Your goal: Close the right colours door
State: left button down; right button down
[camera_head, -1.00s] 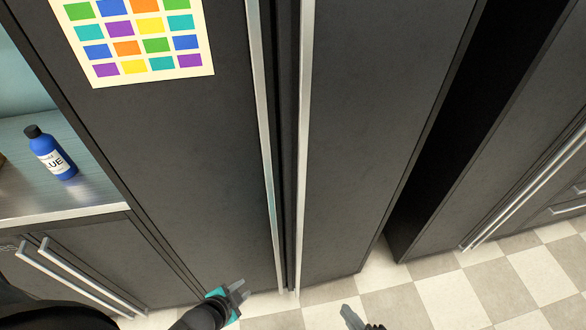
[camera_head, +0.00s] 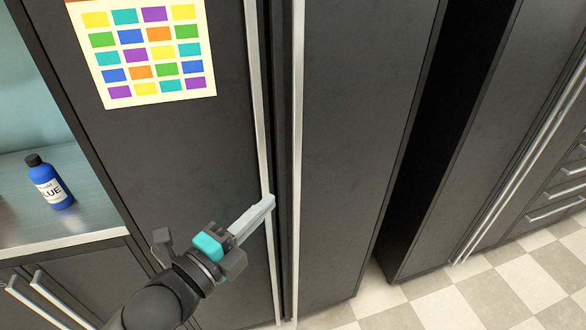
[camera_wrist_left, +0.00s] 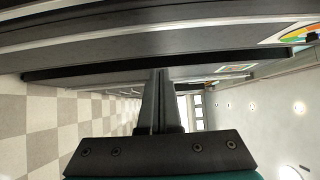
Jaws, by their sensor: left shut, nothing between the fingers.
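A tall dark cabinet has two doors with long upright metal handles. The left door (camera_head: 185,150) bears a chart of coloured squares (camera_head: 150,62). The right door (camera_head: 355,130) is plain, with its handle (camera_head: 297,150) along its left edge. A dark strip runs between the doors; I cannot tell how far the right door stands ajar. My left gripper (camera_head: 268,203) is shut and empty, its fingertips over the left door's handle (camera_head: 257,110); I cannot tell whether they touch. In the left wrist view the fingers (camera_wrist_left: 160,78) are together before a dark panel edge. My right gripper is out of view.
A blue bottle (camera_head: 50,182) stands on a counter (camera_head: 95,215) at the left. Right of the tall cabinet is a dark recess, then another dark unit with long handles and drawers (camera_head: 560,195). The checkered floor (camera_head: 505,285) is clear at lower right.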

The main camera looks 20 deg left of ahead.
aim_at(281, 152)
pick_arm(q)
jog(key=a+x, duration=0.2)
jog(key=x, duration=1)
jog(key=shift+w+a, duration=0.2)
jog(key=shift+w, duration=0.55)
jog(key=w+a, duration=0.2)
jog(key=shift+w+a+f, duration=0.1)
jog(key=shift+w+a, duration=0.15)
jog(key=shift+a, duration=0.35)
